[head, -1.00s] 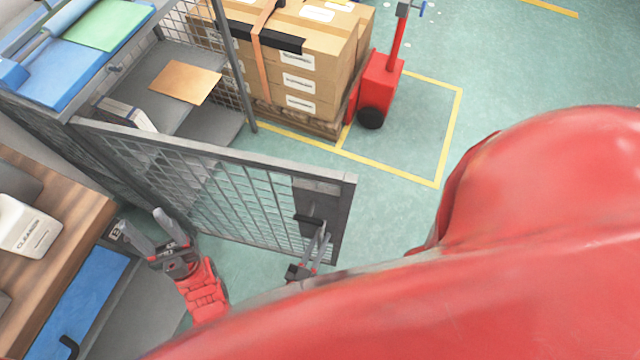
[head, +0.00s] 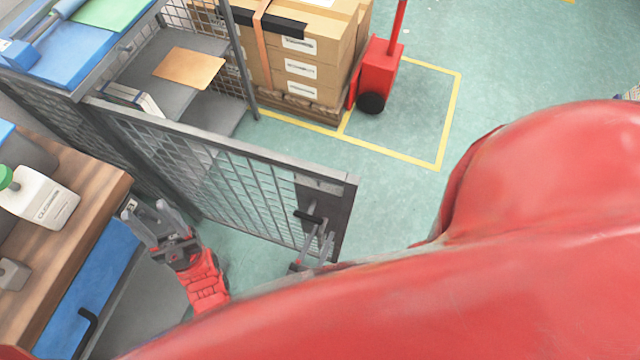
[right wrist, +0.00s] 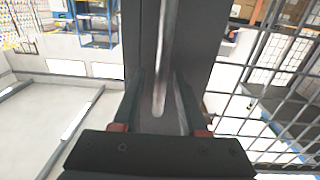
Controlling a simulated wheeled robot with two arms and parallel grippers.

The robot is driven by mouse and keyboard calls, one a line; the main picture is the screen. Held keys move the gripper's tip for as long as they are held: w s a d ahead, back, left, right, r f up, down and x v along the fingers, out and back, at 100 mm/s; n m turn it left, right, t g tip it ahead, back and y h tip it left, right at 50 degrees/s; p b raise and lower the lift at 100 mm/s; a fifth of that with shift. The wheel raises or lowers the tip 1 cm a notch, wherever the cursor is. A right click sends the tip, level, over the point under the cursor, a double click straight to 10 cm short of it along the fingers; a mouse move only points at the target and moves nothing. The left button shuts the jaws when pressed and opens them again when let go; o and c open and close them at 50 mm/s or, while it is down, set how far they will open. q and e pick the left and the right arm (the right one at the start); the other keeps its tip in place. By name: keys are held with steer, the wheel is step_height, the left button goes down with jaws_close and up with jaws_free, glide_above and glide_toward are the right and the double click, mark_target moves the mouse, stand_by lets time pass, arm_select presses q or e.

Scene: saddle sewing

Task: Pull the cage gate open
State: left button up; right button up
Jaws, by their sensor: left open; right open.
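The cage gate (head: 225,175) is a grey mesh panel, standing ajar from the cage with its free end toward me. Its dark lock plate and handle (head: 309,217) are near the free end. My right gripper (head: 326,236) is at the handle, open. In the right wrist view its fingers (right wrist: 158,100) stand on either side of the pale handle bar (right wrist: 159,80); I cannot tell whether they touch it. My left gripper (head: 155,210) is open and empty, between the gate and the wooden bench. My red body hides most of the right arm.
The wooden bench (head: 85,190) with a white cleaner bottle (head: 45,198) and blue drawer (head: 105,275) is at left. Inside the cage is a shelf with a cardboard sheet (head: 188,68). Boxes (head: 310,60) and a red pallet truck (head: 378,75) stand beyond. Green floor right of the gate is clear.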

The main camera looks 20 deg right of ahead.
steer(key=b+v, duration=0.1)
steer(key=v, duration=0.6)
steer(key=shift+s+a, duration=0.2)
steer(key=shift+a, duration=0.05)
steer(key=shift+s, duration=0.1)
stand_by(0.5)
